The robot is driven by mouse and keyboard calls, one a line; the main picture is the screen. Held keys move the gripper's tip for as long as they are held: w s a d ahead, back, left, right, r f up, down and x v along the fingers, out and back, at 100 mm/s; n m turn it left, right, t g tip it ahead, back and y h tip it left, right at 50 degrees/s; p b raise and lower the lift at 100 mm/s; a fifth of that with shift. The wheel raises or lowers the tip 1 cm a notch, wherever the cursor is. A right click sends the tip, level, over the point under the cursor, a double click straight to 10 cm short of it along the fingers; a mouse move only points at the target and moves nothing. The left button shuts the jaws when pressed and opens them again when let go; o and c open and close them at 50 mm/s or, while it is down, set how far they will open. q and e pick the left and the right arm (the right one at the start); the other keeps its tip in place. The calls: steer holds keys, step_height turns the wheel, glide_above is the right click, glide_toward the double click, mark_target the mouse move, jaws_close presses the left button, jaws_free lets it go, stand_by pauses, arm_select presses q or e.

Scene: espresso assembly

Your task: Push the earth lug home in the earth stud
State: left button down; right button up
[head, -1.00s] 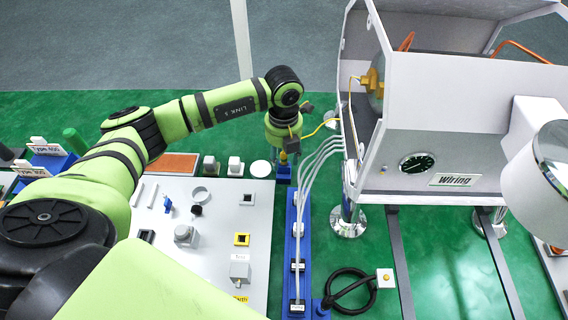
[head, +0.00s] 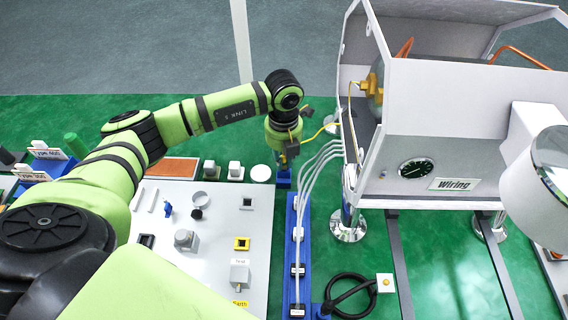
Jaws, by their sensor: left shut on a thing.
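My left gripper (head: 285,160) hangs pointing down at the back of the bench, between the grey board and the machine. It is shut on the end of the yellow earth wire (head: 317,133), which runs from the gripper up to the machine's left side. The earth lug at the wire's end is hidden by the gripper, or too small to make out. A yellow label that seems to read Earth (head: 239,304) lies at the board's front edge. I cannot make out the earth stud itself. My right gripper is not in view.
The grey board (head: 190,270) with small parts lies left of the blue cable rail (head: 304,225). Grey cables (head: 318,165) arch from the rail to the white machine (head: 440,140). A black cable coil (head: 350,293) lies in front. Green bench between the rails is clear.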

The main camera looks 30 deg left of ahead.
arm_select(q)
steer(key=shift+r+p, duration=0.6)
steer(key=shift+r, duration=0.35)
stand_by(0.6)
steer(key=shift+r+p, duration=0.85)
steer(key=shift+r, duration=0.55)
steer(key=shift+r+p, duration=0.95)
steer(key=shift+r, duration=0.55)
